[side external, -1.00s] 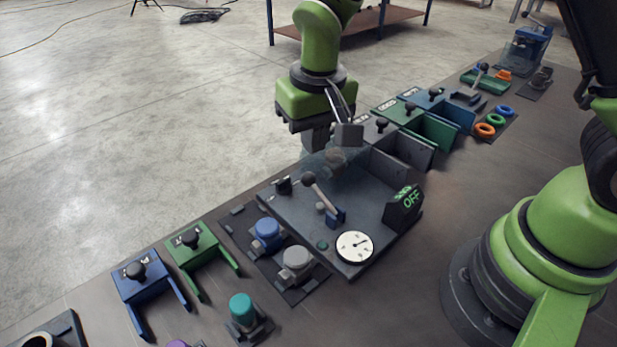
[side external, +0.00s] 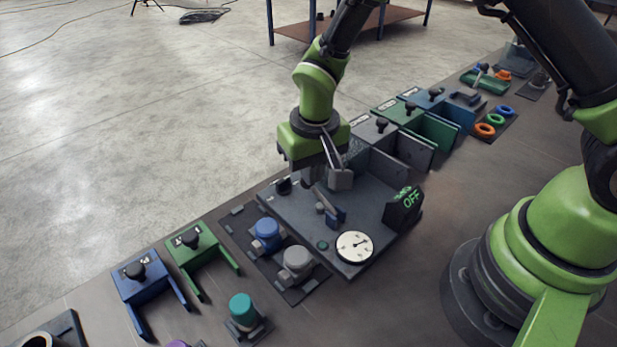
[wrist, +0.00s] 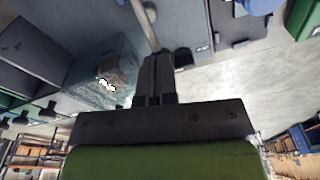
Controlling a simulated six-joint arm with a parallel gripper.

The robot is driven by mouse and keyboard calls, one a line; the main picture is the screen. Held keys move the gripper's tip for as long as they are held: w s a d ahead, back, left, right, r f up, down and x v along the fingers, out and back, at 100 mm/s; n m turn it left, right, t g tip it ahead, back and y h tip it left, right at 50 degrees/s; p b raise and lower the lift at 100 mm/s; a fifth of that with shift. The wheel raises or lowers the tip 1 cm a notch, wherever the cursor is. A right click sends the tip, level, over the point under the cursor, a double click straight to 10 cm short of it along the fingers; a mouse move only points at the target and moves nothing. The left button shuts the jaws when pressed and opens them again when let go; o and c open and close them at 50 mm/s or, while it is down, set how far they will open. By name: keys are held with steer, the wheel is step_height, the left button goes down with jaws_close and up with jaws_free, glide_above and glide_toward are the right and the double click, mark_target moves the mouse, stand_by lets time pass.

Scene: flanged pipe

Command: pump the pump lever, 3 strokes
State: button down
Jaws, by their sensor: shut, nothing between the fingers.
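The pump lever (side external: 326,200) is a thin grey rod rising from a blue bracket (side external: 338,215) on a dark panel (side external: 370,210). It leans toward the back left. My gripper (side external: 310,183) is shut and empty, low over the lever's upper end, and hides its dark knob in the side view. In the wrist view, the lever rod (wrist: 143,25) runs toward the shut fingertips (wrist: 157,56). I cannot tell whether they touch it. A white dial gauge (side external: 354,247) and a display box (side external: 403,206) reading OFF in green are on the panel.
A dark knob (side external: 283,186) stands left of my gripper. A transparent cover (wrist: 100,75) is beside the fingers. Blue (side external: 266,233) and grey (side external: 297,262) round parts sit in front left of the panel. Grey, green and blue drawer-like units stand behind right.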

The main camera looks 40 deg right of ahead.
step_height(320, 180, down, 2)
steer(key=shift+f, duration=0.1)
steer(key=shift+s+a+r, duration=0.2)
steer(key=shift+s+r, duration=0.1)
steer(key=shift+s, duration=0.45)
steer(key=shift+s+a+r, duration=0.15)
steer(key=shift+s+r, duration=0.15)
steer(key=shift+s, duration=0.45)
step_height(320, 180, up, 10)
steer(key=shift+s, duration=0.45)
steer(key=shift+a, duration=0.1)
